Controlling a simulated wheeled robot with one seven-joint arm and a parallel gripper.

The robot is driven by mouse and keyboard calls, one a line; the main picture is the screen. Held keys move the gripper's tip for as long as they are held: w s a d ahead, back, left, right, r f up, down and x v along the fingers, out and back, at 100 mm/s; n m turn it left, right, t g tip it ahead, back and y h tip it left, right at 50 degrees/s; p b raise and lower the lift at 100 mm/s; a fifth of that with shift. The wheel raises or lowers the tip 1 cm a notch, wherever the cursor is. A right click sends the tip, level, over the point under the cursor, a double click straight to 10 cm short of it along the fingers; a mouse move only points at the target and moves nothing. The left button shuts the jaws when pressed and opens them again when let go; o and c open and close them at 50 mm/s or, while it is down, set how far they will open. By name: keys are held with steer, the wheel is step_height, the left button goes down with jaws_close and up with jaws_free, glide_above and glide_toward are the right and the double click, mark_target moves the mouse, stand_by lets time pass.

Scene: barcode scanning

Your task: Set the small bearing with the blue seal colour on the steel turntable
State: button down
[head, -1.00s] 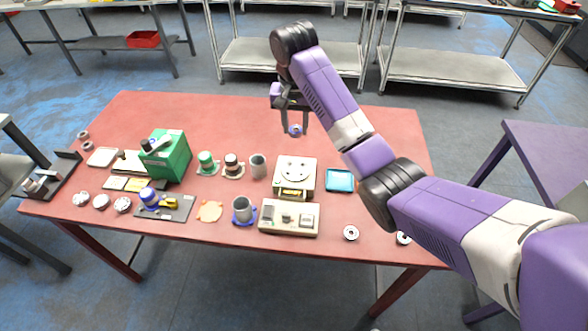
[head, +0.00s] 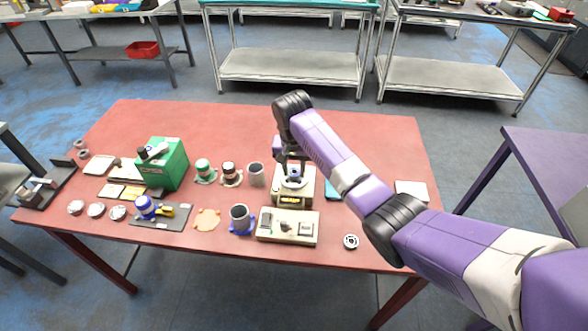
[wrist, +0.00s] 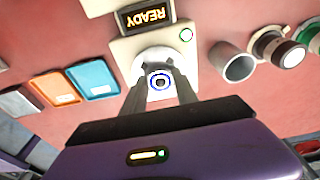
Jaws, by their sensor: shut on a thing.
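The small bearing (wrist: 160,80) shows a blue ring around a dark bore in the wrist view. My gripper (wrist: 160,91) is shut on it, with one finger on each side. The steel turntable (wrist: 154,56) is a pale round plate on the beige scanner station, and it lies behind the bearing in this view. In the head view my gripper (head: 294,174) is low over the station, and the turntable (head: 295,184) is partly covered by the fingers. I cannot tell whether the bearing touches the plate or hangs just above it.
The station's display (wrist: 146,17) reads READY. A blue tray (wrist: 92,78) and an orange tray (wrist: 56,87) lie to one side. A grey cup (wrist: 233,64) stands on the other. A green box (head: 164,165) stands farther left. A loose bearing (head: 351,241) lies near the front edge.

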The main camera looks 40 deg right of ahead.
steer(key=shift+f, duration=0.2)
steer(key=shift+f, duration=0.15)
steer(key=c, duration=0.9)
jaws_free()
steer(key=shift+c, duration=0.2)
step_height(320, 180, up, 12)
steer(key=s+a, duration=0.1)
steer(key=shift+a+p, duration=0.15)
steer(key=shift+p, duration=0.2)
steer(key=shift+s, duration=0.1)
